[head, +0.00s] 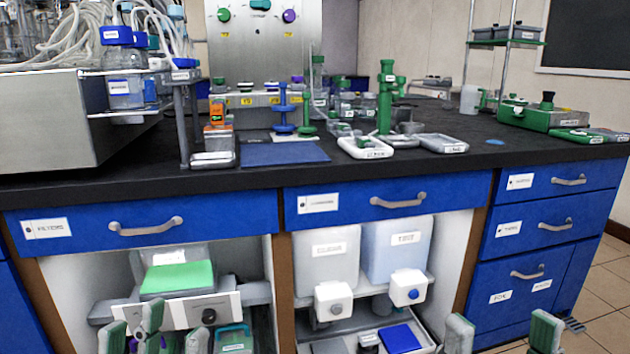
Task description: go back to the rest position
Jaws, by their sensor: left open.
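My right gripper (502,334) is at the bottom right edge, where only two separate fingertips show, in front of the blue drawers. I see no object held in either gripper. Both grippers are below the level of the bench top.
The dark bench top (400,163) carries a blue mat (285,155), a green stand (386,100) and white trays. Below are blue drawers (150,222), white containers (325,258) and a box with a green panel (178,277). Open tiled floor (605,275) shows at the right.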

